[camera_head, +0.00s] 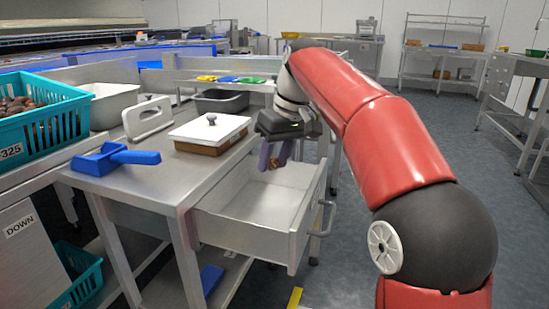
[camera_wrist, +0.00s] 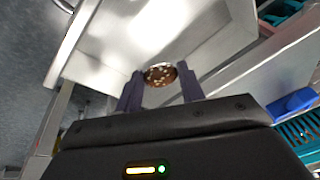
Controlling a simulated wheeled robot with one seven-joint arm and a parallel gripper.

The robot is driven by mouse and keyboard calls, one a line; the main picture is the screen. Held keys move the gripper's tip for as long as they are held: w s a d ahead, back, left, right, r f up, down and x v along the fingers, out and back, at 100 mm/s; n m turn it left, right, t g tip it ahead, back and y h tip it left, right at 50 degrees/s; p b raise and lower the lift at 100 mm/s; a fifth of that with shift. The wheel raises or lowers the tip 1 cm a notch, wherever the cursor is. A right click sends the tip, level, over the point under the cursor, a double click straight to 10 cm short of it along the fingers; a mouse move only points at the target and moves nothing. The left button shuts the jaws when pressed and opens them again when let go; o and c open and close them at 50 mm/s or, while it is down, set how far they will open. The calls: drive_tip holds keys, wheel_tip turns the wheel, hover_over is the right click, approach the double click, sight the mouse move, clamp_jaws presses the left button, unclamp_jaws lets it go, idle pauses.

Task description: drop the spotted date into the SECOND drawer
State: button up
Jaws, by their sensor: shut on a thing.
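The spotted date (camera_wrist: 160,75) is brown with pale specks and sits between the two fingers of my gripper (camera_wrist: 160,88) in the wrist view. My gripper (camera_head: 275,160) is shut on it and hangs over the open drawer (camera_head: 300,222) in the head view. The drawer is pulled out from the steel table and looks empty on its bare floor. The drawer also shows beneath the date in the wrist view (camera_wrist: 190,50). No label is readable on the drawer.
On the table (camera_head: 165,180) are a lidded box (camera_head: 211,132), a blue scoop (camera_head: 110,160) and a white handled board (camera_head: 147,118). A teal crate of dates (camera_head: 62,125) stands at the left. A dark bin (camera_head: 221,101) is behind.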

wheel_tip(320, 180, down, 2)
drive_tip(key=shift+f+b, duration=0.1)
drive_tip(key=shift+b, duration=0.6)
drive_tip(key=o, duration=0.7)
drive_tip(key=shift+o, duration=0.2)
drive_tip(key=p+v, duration=0.3)
drive_tip(key=v, duration=0.5)
drive_tip(key=shift+p, duration=0.3)
